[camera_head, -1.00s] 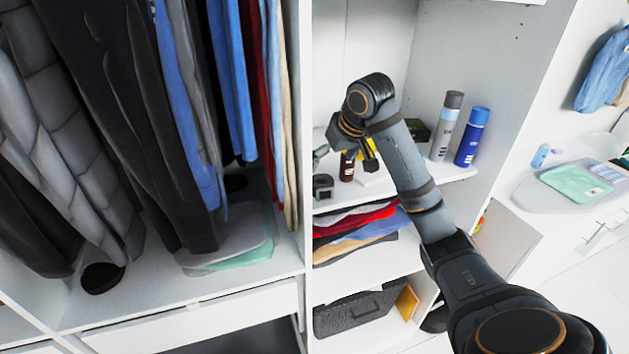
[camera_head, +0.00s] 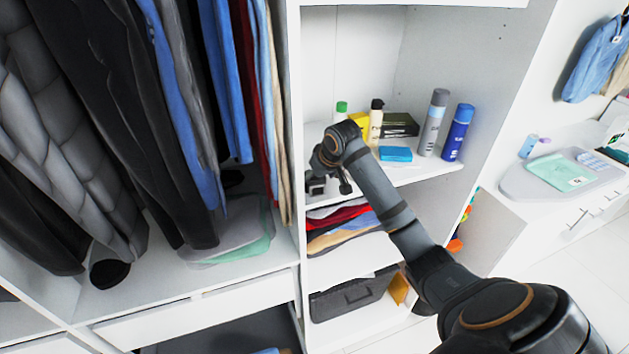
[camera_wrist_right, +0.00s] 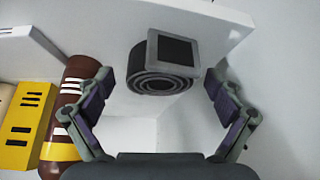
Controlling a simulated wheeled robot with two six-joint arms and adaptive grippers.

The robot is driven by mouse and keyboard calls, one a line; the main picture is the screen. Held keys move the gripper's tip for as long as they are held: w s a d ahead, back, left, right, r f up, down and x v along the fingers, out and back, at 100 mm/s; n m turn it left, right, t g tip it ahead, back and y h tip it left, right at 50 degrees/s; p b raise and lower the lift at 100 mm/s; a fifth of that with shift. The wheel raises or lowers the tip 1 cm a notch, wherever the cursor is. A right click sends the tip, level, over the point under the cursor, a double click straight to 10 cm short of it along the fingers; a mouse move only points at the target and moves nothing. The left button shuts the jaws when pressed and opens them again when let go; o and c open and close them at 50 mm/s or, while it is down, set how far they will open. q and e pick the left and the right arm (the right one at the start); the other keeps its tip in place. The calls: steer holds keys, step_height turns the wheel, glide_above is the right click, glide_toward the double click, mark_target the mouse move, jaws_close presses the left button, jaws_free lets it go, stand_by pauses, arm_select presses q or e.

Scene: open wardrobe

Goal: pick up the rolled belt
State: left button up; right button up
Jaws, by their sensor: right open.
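The rolled belt (camera_wrist_right: 163,62) is a dark coil with a square grey-framed buckle. In the right wrist view it lies ahead of my right gripper (camera_wrist_right: 160,80), near the shelf edge. The gripper's two fingers are spread wide on either side of the coil, with clear gaps and no contact visible. In the head view the belt (camera_head: 316,186) is a small dark shape at the left of the shelf, partly covered by my right gripper (camera_head: 331,183). My left gripper is not in view.
A brown striped bottle (camera_wrist_right: 75,110) and a yellow box (camera_wrist_right: 20,125) stand left of the gripper. A blue box (camera_head: 395,154), grey can (camera_head: 432,123) and blue can (camera_head: 458,132) are farther right. Folded clothes (camera_head: 340,228) lie below; a white divider (camera_head: 294,130) borders the left.

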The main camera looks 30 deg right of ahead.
steer(key=c, duration=1.4)
steer(key=shift+o, duration=0.2)
